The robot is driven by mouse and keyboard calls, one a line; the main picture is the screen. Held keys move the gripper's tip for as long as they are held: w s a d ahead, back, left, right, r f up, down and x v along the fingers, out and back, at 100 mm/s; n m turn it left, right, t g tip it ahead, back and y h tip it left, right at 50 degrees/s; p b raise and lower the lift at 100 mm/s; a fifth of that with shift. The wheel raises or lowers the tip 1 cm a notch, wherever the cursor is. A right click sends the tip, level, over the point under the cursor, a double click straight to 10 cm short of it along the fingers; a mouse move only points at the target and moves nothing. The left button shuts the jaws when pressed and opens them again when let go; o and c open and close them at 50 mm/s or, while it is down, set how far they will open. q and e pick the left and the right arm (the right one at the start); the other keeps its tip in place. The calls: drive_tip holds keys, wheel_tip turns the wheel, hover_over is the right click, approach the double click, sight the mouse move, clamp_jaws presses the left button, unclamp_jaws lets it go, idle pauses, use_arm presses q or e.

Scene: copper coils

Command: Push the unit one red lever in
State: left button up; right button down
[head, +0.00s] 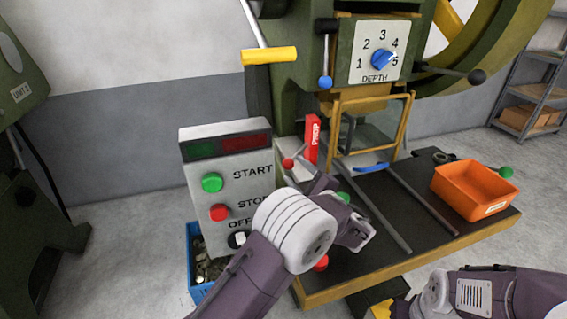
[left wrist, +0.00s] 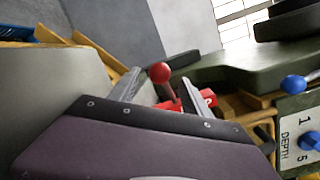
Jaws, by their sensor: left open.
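A lever with a red ball knob (head: 288,163) stands beside the red PROP block (head: 312,140), at the left end of the machine's dark bed. My left gripper (head: 311,182) is just to the right of and below the knob, with its fingers apart. In the left wrist view the red knob (left wrist: 160,73) shows between the two open fingers (left wrist: 157,90), and its stem runs down toward the red block (left wrist: 203,98). I cannot tell whether a finger touches the lever. A second red ball (head: 321,263) shows low at the bed's front, partly behind my left arm.
A control box (head: 225,150) with START and STOP buttons stands left of my arm, above a blue bin (head: 198,275). Two grey rails cross the bed (head: 430,240). An orange tray (head: 470,190) sits on its right. The depth dial (head: 380,58) is above.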

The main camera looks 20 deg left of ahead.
sight(285, 161)
use_arm(q)
drive_tip(key=b+x, duration=0.1)
drive_tip(key=x, duration=0.5)
drive_tip(key=shift+w+a+f, duration=0.2)
drive_tip(key=shift+w+a, duration=0.05)
drive_tip(key=shift+a, duration=0.05)
drive_tip(key=shift+w+a+r, duration=0.1)
drive_tip(key=shift+w+a, duration=0.25)
drive_tip(key=shift+w, duration=0.05)
clamp_jaws()
idle(0.6)
